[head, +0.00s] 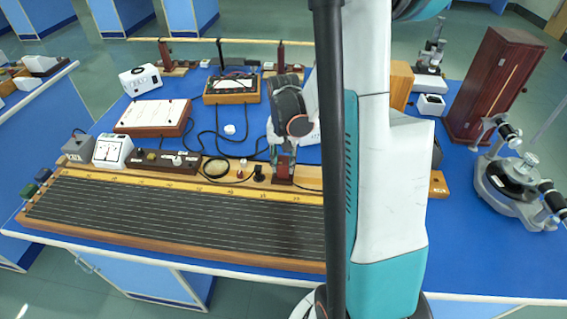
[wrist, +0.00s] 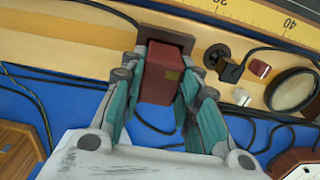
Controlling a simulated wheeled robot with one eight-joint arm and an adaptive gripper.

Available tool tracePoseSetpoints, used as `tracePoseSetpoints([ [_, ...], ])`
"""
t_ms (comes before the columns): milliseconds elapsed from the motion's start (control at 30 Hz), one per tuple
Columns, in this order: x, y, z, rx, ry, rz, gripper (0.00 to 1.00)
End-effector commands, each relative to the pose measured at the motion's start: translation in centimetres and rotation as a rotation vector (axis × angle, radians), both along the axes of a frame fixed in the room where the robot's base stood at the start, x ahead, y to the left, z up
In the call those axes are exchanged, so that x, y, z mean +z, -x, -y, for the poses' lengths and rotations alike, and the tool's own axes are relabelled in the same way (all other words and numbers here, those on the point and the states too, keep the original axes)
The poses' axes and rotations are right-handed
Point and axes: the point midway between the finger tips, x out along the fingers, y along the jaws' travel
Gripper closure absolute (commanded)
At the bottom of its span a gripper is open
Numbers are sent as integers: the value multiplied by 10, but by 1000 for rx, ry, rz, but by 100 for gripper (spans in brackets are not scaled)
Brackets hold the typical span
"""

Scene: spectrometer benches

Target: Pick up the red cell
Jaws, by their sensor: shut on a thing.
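The red cell (wrist: 160,82) is a dark red block with a small yellowish mark, held between the fingers of my gripper (wrist: 163,66) in the wrist view. The teal-padded fingers are on its two sides, near a darker brown-red end piece (wrist: 168,37). In the head view my gripper (head: 284,153) points down, and the red cell (head: 283,172) shows below it at the back edge of the wooden wire board (head: 150,253). I cannot tell whether the cell rests on the board or is slightly above it. My arm hides part of the board.
A black knob (head: 259,174), a round black ring (head: 216,168) and cables lie just left of the cell. A white meter (head: 112,151) and a wooden-framed meter (head: 232,88) stand further left and back. A tall wooden box (head: 495,85) and a metal instrument (head: 520,180) stand at right.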

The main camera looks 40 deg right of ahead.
Motion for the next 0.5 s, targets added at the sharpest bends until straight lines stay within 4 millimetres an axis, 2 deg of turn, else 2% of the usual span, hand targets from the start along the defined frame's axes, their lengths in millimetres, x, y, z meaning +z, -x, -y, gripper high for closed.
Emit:
tracePoseSetpoints([
  [167,29,0,0,0,0,0,98],
  [500,121,0,0,0,0,0,98],
])
